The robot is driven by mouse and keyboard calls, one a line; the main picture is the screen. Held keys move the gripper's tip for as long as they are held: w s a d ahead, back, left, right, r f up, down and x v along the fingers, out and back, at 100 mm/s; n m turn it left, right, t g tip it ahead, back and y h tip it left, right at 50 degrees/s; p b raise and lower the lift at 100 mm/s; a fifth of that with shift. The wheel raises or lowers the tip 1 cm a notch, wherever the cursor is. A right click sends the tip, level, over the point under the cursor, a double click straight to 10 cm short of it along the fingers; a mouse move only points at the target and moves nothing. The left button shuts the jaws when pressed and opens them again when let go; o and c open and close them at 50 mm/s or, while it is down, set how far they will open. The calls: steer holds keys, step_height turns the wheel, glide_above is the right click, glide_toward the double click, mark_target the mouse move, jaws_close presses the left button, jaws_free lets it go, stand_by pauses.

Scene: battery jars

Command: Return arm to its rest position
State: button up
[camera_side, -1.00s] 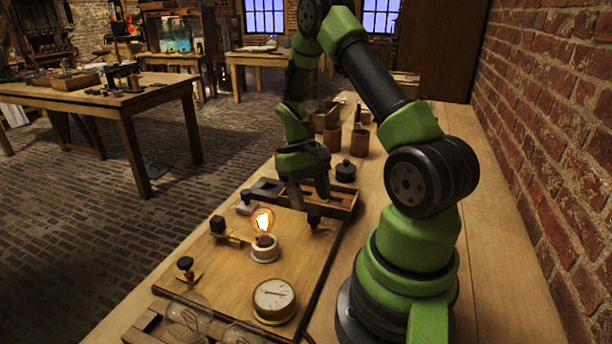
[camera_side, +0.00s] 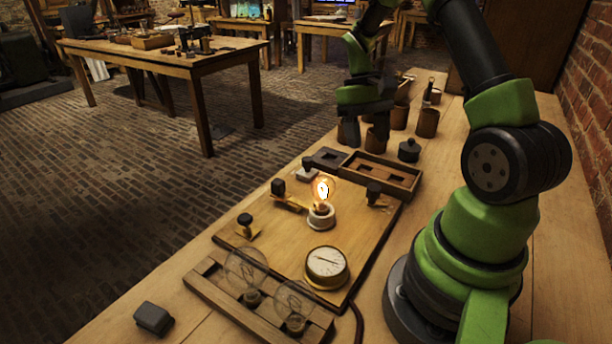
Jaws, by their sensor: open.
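My gripper (camera_side: 363,133) hangs pointing down above the far part of the bench, beyond the wooden board (camera_side: 285,245). Its fingers look apart, with nothing seen between them. Brown jars stand close behind and below the fingers, and I cannot tell the exact gap. My green and black arm bends up and over from its base on the right of the bench. The top of the arm is cut off by the picture edge. A lit bulb (camera_side: 322,188) stands upright in a white socket on the board.
A round dial meter (camera_side: 326,265), black-knobbed terminals and a shallow wooden tray (camera_side: 402,190) lie around the bulb. A lidded dark pot (camera_side: 409,151) and brown jars (camera_side: 427,122) stand beyond. Unlit bulbs (camera_side: 245,268) sit in a front rack. A brick wall (camera_side: 595,130) borders the right.

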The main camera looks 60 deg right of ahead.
steer(key=s+a+r+n+t+h, duration=0.2)
steer(key=a+r+t, duration=0.5)
steer(key=a+r, duration=0.8)
steer(key=s+a+r+t+y, duration=0.1)
steer(key=s+a+r+t, duration=0.1)
steer(key=s+a, duration=0.3)
steer(key=shift+s+a+n+t+y, duration=0.3)
steer(key=shift+s+n+t, duration=0.1)
steer(key=shift+t, duration=0.5)
steer(key=shift+d, duration=0.1)
stand_by(0.3)
